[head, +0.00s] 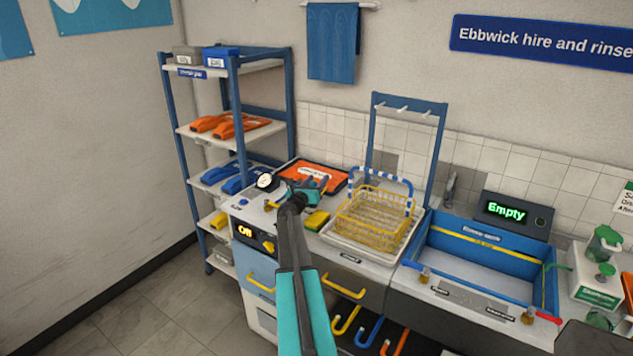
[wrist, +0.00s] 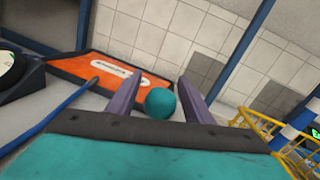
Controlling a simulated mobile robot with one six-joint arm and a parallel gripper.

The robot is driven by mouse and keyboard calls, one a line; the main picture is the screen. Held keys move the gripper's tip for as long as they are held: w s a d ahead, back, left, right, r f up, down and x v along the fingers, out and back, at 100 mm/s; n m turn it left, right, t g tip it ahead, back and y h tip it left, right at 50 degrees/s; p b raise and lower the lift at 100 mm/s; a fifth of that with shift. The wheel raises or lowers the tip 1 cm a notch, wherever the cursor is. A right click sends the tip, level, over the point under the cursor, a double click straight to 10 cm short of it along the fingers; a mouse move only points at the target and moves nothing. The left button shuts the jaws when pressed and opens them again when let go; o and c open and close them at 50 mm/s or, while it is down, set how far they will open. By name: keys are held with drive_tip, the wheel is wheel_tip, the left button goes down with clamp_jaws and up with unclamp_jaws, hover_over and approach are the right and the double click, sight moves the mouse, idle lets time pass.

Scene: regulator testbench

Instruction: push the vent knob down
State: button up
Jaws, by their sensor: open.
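A round teal knob (wrist: 160,103), which looks like the vent knob, shows in the wrist view between the two purple fingers of my gripper (wrist: 158,82). The fingers are apart and hold nothing; I cannot tell whether either touches the knob. In the head view my gripper (head: 308,186) is over the bench top beside the round gauge (head: 265,181). There the knob cannot be made out behind my gripper and arm. The gauge's edge also shows at the left of the wrist view (wrist: 12,70).
An orange mat (head: 328,174) lies behind my gripper. A blue hose (wrist: 55,115) runs left of it in the wrist view. A yellow wire basket (head: 375,215) and a sponge (head: 317,220) are to the right. A blue shelf rack (head: 232,120) stands left.

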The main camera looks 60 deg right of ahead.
clamp_jaws()
drive_tip(key=shift+f+b, duration=1.5)
drive_tip(key=shift+f, duration=0.1)
unclamp_jaws()
drive_tip(key=shift+f, duration=0.1)
drive_tip(key=shift+a, duration=0.1)
drive_tip(key=shift+s+a+b, duration=0.35)
drive_tip(key=shift+a+b, duration=0.2)
drive_tip(key=shift+a, duration=1.7)
drive_tip(key=shift+s+a+b, duration=0.35)
drive_tip(key=shift+a+b, duration=0.15)
drive_tip(key=shift+a, duration=1.75)
drive_tip(key=shift+s+a+b, duration=0.35)
drive_tip(key=shift+a+b, duration=0.2)
drive_tip(key=shift+a, duration=1.7)
